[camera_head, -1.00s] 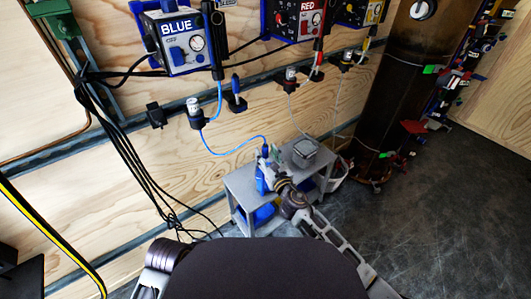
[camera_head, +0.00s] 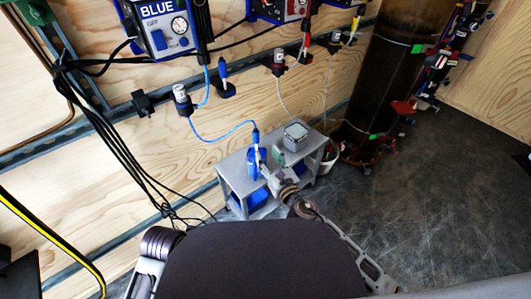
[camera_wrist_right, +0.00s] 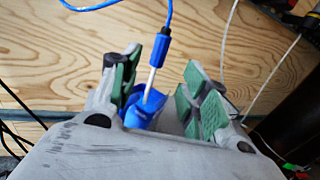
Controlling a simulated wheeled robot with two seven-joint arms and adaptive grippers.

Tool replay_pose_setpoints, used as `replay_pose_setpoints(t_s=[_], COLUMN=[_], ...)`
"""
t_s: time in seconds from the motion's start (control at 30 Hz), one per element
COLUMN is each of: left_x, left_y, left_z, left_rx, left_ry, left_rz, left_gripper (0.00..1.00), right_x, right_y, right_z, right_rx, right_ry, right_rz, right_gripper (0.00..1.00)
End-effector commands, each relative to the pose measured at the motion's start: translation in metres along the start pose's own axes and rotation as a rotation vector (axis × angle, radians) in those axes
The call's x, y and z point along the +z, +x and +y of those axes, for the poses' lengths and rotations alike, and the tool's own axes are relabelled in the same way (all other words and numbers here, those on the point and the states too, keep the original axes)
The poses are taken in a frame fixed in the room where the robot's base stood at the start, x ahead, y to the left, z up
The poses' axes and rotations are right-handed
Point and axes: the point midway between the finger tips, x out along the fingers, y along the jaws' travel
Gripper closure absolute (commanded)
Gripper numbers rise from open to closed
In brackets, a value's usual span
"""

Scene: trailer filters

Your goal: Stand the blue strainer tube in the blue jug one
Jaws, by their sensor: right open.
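The blue strainer tube (camera_head: 255,136) has a blue grip, a white lower tube and a blue hose. In the right wrist view (camera_wrist_right: 159,50) its white end goes down into the mouth of the blue jug (camera_wrist_right: 140,116), and it leans slightly. The jug (camera_head: 252,166) stands on the grey cart. My right gripper (camera_head: 270,163) is open beside the jug and tube. In the wrist view its green-padded fingers (camera_wrist_right: 160,85) are wide apart, with the tube between them in the picture; I see no contact. The tube's lower end is hidden inside the jug. My left gripper is out of view.
The grey cart (camera_head: 233,180) stands by the plywood wall and also carries a square grey container (camera_head: 296,135). Blue items sit on its lower shelf. A white bucket (camera_head: 328,157) stands to its right. The blue hose (camera_head: 215,134) hangs from the wall. Floor at right is clear.

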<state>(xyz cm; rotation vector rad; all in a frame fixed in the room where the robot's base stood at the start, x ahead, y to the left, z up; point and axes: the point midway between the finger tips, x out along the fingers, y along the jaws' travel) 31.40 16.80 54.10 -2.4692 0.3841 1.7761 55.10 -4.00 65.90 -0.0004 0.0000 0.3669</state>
Motion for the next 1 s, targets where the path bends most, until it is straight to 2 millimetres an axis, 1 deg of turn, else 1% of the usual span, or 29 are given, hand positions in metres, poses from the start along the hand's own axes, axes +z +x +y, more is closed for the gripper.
replay_pose_setpoints(t_s=[0.1,0.23,1.0], left_x=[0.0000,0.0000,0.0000], left_y=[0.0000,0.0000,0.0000], left_z=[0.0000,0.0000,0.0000], left_rx=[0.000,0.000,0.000], left_ry=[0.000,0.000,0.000], left_rz=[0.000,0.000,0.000], left_gripper=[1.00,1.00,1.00], right_x=[-0.0003,0.0002,0.0002], right_y=[-0.0068,-0.0102,-0.0108], right_z=[0.0002,0.0001,0.0002], right_rx=[0.000,0.001,0.001], right_ry=[0.002,0.000,0.000], right_rz=[0.001,0.000,0.000], right_gripper=[0.55,0.55,0.55])
